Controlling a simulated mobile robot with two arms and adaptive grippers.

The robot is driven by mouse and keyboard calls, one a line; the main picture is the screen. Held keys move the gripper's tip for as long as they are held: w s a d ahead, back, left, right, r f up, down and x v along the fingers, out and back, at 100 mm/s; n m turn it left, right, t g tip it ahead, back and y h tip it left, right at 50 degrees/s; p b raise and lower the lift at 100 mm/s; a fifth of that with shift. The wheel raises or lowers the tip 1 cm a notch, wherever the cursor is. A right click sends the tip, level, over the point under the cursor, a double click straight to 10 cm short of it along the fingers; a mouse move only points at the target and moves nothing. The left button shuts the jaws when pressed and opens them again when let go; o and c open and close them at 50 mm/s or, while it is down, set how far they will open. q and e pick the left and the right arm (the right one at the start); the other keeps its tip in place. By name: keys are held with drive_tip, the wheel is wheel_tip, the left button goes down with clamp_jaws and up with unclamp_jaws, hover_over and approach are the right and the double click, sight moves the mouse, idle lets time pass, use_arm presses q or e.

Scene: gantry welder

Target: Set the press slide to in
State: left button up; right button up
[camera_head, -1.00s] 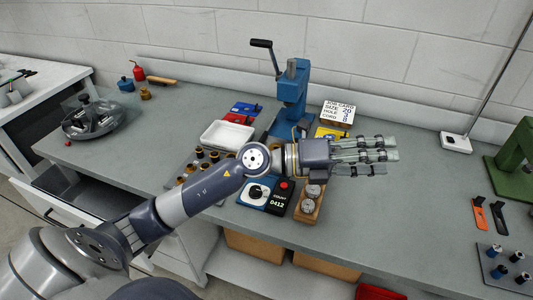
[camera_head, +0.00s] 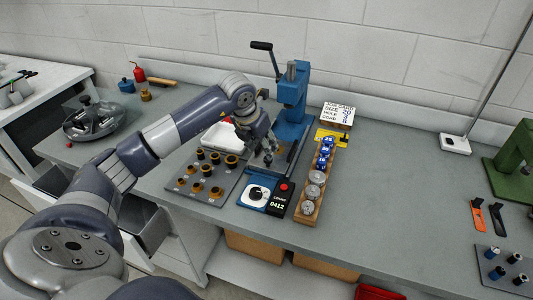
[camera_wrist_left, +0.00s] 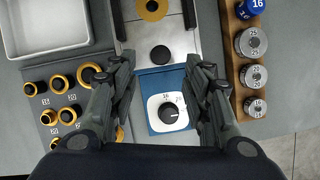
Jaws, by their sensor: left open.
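The blue press (camera_head: 291,105) stands at the middle of the bench, its black-handled lever raised. In the left wrist view its slide (camera_wrist_left: 151,32) is a light grey plate between rails, with a brass ring (camera_wrist_left: 152,8) and a black round knob (camera_wrist_left: 159,54) near its front end. My left gripper (camera_head: 266,158) is over the front of the press. In the left wrist view the open left gripper (camera_wrist_left: 160,60) has its fingers on either side of the knob; I cannot tell whether they touch anything. My right gripper is out of view.
A blue dial box (camera_head: 255,195) with a red button beside it sits in front of the slide. A plate of brass-rimmed dies (camera_head: 205,180) lies to the left, near a white tray (camera_head: 214,136). A wooden rack (camera_head: 308,210) of weights stands to the right. The bench further right has free room.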

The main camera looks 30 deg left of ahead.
sight(266, 159)
use_arm(q)
drive_tip(key=p+x, duration=0.1)
drive_tip(key=x, duration=0.5)
drive_tip(key=shift+w+f, duration=0.1)
drive_tip(key=shift+f, duration=0.1)
drive_tip(key=shift+c, duration=0.3)
